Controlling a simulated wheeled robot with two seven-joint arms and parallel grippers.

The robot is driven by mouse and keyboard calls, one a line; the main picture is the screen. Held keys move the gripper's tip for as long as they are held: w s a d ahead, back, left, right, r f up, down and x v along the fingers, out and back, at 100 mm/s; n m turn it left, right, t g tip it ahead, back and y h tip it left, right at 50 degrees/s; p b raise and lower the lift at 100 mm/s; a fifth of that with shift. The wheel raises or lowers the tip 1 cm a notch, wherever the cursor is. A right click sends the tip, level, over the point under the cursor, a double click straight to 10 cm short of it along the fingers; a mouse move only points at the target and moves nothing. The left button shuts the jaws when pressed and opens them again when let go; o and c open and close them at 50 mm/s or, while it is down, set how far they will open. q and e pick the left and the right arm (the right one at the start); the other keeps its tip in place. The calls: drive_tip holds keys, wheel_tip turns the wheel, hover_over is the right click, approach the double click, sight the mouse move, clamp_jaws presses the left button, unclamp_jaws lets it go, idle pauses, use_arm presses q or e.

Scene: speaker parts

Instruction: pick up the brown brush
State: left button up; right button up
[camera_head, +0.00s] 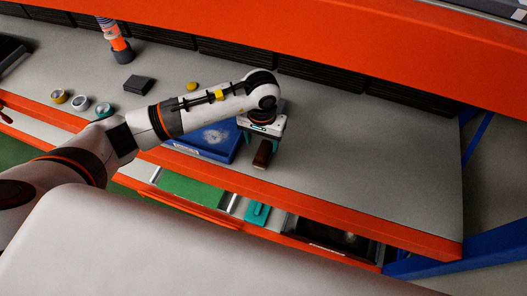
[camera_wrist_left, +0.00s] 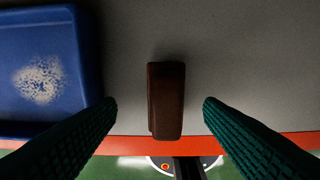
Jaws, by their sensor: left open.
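The brown brush (camera_head: 262,154) lies on the grey workbench near its orange front edge, just right of the blue tray. In the left wrist view the brush (camera_wrist_left: 166,100) is a dark brown block, upright in the picture. My left gripper (camera_head: 260,140) is above the brush, its two teal fingers (camera_wrist_left: 160,105) open on either side of it. There is a gap between each finger and the brush in that view. My right gripper is not in either view.
The blue tray (camera_wrist_left: 80,60) with a pale powdery patch sits close to the left finger. Tape rolls (camera_head: 80,102), a black block (camera_head: 139,84) and a yellow item (camera_head: 192,86) lie further left. Open drawers (camera_head: 190,190) show below the edge. The bench right of the brush is clear.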

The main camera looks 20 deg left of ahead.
sight(263, 148)
use_arm(q)
drive_tip(key=f, duration=0.3)
drive_tip(key=f+p, duration=0.1)
drive_tip(key=f, duration=0.1)
drive_tip(key=shift+s+d, duration=0.2)
drive_tip(key=shift+d, duration=0.05)
drive_tip(key=shift+c, duration=0.3)
drive_tip(key=c, duration=1)
wheel_tip(263, 148, up, 10)
drive_tip(key=shift+b, duration=0.55)
